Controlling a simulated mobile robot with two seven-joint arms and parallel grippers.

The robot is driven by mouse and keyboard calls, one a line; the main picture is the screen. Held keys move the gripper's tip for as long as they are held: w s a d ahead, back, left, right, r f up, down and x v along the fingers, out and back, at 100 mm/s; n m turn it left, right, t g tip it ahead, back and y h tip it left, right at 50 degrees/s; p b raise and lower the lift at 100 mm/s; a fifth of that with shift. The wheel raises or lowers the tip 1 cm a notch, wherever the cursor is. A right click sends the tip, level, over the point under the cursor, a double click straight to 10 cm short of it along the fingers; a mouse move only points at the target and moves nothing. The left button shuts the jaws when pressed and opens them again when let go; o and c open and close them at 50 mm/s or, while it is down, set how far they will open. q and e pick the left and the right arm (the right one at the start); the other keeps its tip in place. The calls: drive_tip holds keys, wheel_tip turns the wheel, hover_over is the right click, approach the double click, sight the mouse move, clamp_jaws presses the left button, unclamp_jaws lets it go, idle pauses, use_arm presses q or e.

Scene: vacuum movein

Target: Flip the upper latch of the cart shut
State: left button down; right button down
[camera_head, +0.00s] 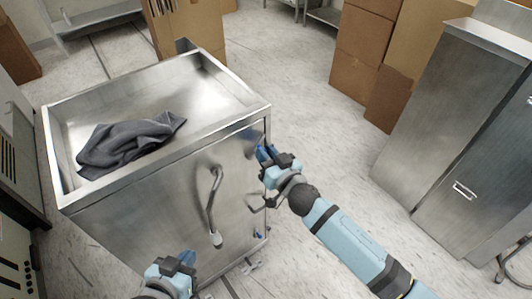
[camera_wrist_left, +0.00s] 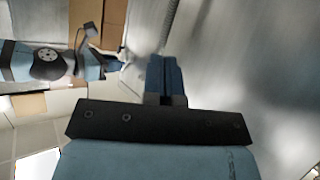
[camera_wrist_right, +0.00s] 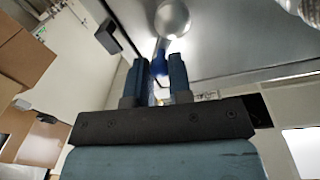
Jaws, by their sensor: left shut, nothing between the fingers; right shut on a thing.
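The steel cart (camera_head: 160,190) stands at left centre, its front with a bent handle (camera_head: 213,205) facing me. My right gripper (camera_head: 266,154) is at the upper right edge of that front, where the upper latch is mostly hidden behind the fingers. In the right wrist view a dark blue latch piece (camera_wrist_right: 160,55) shows between the fingertips, and the jaws are shut on it. A lower blue latch (camera_head: 257,236) shows near the bottom right edge. My left gripper (camera_head: 180,261) is shut and empty, low in front of the cart. Its closed fingers show in the left wrist view (camera_wrist_left: 165,75).
A dark grey cloth (camera_head: 125,143) lies in the cart's top tray. Cardboard boxes (camera_head: 365,50) stand behind to the right, and another box (camera_head: 187,25) is behind the cart. A steel cabinet (camera_head: 450,130) stands at right. The floor between cart and cabinet is clear.

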use_arm(q)
drive_tip(key=p, duration=0.3)
drive_tip(key=r+g+p, duration=0.1)
drive_tip(key=p, duration=0.3)
drive_tip(key=shift+s+a+r+y, duration=0.3)
drive_tip(key=shift+s+a, duration=0.05)
use_arm(e)
drive_tip(key=m, duration=0.3)
drive_tip(key=f+m, duration=0.1)
drive_tip(key=m, duration=0.2)
drive_tip(key=d+f+m, duration=0.1)
drive_tip(key=m, duration=0.2)
drive_tip(key=shift+w+f+m+g, duration=0.2)
drive_tip(key=shift+w+m+g, duration=0.2)
use_arm(q)
drive_tip(key=shift+r, duration=0.1)
use_arm(e)
drive_tip(key=shift+d+f, duration=0.1)
drive_tip(key=c, duration=1)
unclamp_jaws()
drive_tip(key=shift+c, duration=0.2)
use_arm(q)
drive_tip(key=shift+a, duration=0.1)
